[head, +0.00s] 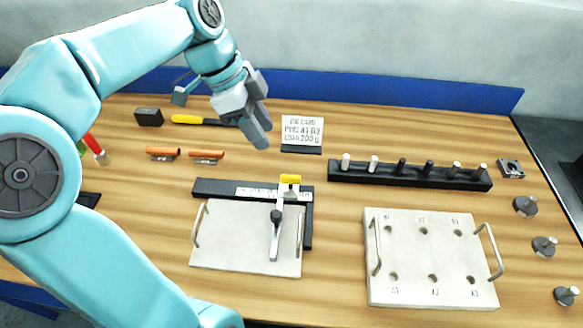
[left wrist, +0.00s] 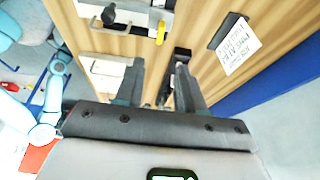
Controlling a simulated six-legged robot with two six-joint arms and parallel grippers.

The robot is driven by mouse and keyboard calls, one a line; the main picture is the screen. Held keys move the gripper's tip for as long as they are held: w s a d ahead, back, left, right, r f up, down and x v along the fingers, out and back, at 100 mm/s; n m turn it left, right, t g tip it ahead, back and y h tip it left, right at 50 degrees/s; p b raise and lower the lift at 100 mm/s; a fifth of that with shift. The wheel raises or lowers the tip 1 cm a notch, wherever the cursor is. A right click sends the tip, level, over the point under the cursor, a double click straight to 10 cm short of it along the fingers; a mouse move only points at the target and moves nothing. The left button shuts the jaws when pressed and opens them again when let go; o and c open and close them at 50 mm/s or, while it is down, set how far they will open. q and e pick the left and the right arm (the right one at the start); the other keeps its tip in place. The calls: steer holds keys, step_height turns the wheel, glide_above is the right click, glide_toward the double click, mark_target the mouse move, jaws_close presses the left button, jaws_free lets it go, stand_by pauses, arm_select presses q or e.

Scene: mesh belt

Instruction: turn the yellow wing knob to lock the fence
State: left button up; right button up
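The yellow wing knob (head: 291,178) sits on a grey metal block over a white scale strip. It also shows in the left wrist view (left wrist: 160,33). The black L-shaped fence (head: 218,188) runs along the far and right sides of a pale plate (head: 235,235). A grey bar with a black knob (head: 276,216) reaches from the block over the plate. My left gripper (head: 262,134) hangs above the table, beyond and left of the yellow knob and apart from it. Its two fingers (left wrist: 160,76) stand apart in the left wrist view, with nothing held between them. My right gripper is not seen.
A card on a black stand (head: 302,133) is behind the fence. A black rack of pegs (head: 400,174) and a pale plate with holes (head: 430,260) lie to the right. Orange-handled pieces (head: 206,154) and a yellow-handled tool (head: 188,119) lie left of my gripper.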

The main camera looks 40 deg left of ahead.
mark_target(290, 176)
arm_select(q)
steer(key=x, duration=1.2)
steer(key=shift+a+f, duration=0.15)
steer(key=shift+f, duration=0.1)
steer(key=shift+d+f, duration=0.2)
steer(key=shift+f, duration=0.05)
steer(key=shift+a, duration=0.1)
jaws_close()
